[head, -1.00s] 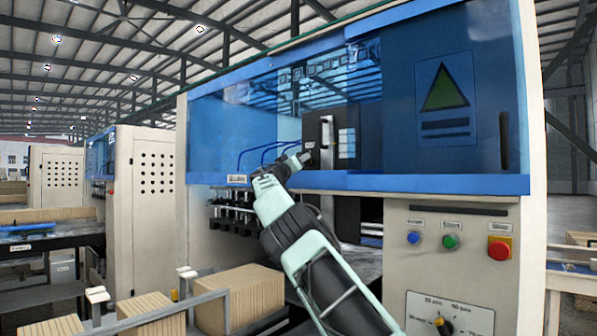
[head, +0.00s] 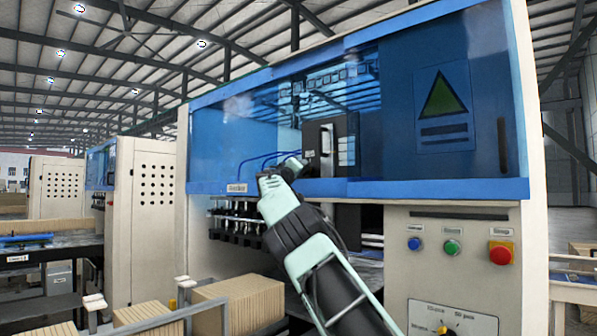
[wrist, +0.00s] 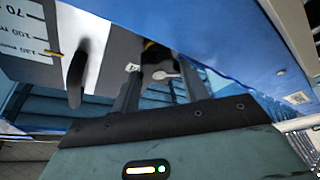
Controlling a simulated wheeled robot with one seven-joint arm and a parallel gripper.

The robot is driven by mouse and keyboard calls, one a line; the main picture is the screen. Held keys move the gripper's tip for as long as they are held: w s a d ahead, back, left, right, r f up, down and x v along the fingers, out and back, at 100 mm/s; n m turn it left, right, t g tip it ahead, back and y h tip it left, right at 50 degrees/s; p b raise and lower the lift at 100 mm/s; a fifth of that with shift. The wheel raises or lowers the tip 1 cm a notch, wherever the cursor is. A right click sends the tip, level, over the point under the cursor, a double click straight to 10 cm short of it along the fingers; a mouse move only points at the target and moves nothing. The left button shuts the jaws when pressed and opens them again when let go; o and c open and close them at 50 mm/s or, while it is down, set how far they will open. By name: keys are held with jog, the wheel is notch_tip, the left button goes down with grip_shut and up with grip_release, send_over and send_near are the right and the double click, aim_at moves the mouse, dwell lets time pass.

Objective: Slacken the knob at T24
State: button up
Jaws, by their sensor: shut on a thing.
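My gripper (head: 292,165) reaches to the left of the dark panel behind the machine's blue front. In the wrist view my gripper (wrist: 160,72) has its two dark fingers on either side of a dark knob (wrist: 151,52) with a bit of yellow on it, and is shut on it. The fingers hide part of the knob. A pale, rounded metal piece (wrist: 162,75) shows between the fingers. A small white tag (wrist: 133,68) sits beside the left finger; its lettering is too small to read. In the head view the knob is hidden by my gripper.
The blue hood edge (head: 430,187) runs close by. Blue, green and red buttons (head: 501,253) are at right. Board stacks (head: 238,304) stand below left.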

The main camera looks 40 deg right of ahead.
jog(key=shift+r, duration=0.15)
jog(key=o, duration=1)
jog(key=shift+d, duration=0.15)
jog(key=shift+f, duration=0.2)
jog(key=shift+m, duration=0.4)
